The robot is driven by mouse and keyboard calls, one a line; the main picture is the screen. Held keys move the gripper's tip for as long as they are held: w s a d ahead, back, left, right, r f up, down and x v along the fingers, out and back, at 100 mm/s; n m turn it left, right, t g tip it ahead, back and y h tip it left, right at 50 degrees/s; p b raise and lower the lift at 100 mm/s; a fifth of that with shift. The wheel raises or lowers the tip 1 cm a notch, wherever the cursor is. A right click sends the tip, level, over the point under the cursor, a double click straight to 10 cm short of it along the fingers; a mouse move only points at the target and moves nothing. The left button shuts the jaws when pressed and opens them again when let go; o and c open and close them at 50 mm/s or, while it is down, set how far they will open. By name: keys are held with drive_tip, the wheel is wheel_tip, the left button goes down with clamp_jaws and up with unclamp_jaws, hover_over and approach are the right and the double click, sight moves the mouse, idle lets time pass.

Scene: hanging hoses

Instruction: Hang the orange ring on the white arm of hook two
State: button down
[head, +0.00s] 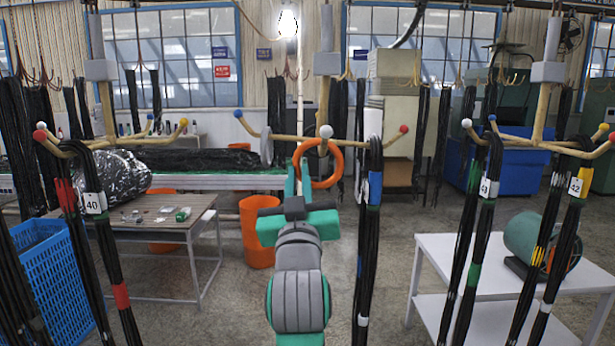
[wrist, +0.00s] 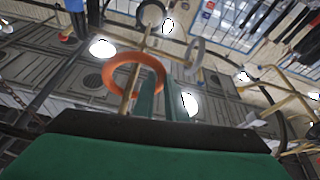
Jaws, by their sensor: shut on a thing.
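The orange ring (head: 338,167) is held upright by my gripper (head: 298,176), whose green fingers are shut on its left side. The ring also shows in the wrist view (wrist: 112,84), at the fingertips (wrist: 158,92). The middle hook, which I take as hook two, has a white-tipped arm (head: 326,131) pointing towards me. The ring's top edge is just below that white ball in the head view. A tan rod crosses the ring's opening in the wrist view. I cannot tell whether the ring is around the arm or only in line with it.
A grey ring (head: 266,146) hangs at the middle hook's left arm. Black hoses (head: 368,230) hang from its right arm, close to my gripper. More hoses hang at left (head: 108,245) and right (head: 478,230). A white table (head: 440,250) stands at right.

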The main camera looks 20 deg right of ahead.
drive_tip(key=shift+d, duration=0.4)
drive_tip(key=c, duration=1.7)
unclamp_jaws()
drive_tip(key=shift+s, duration=0.1)
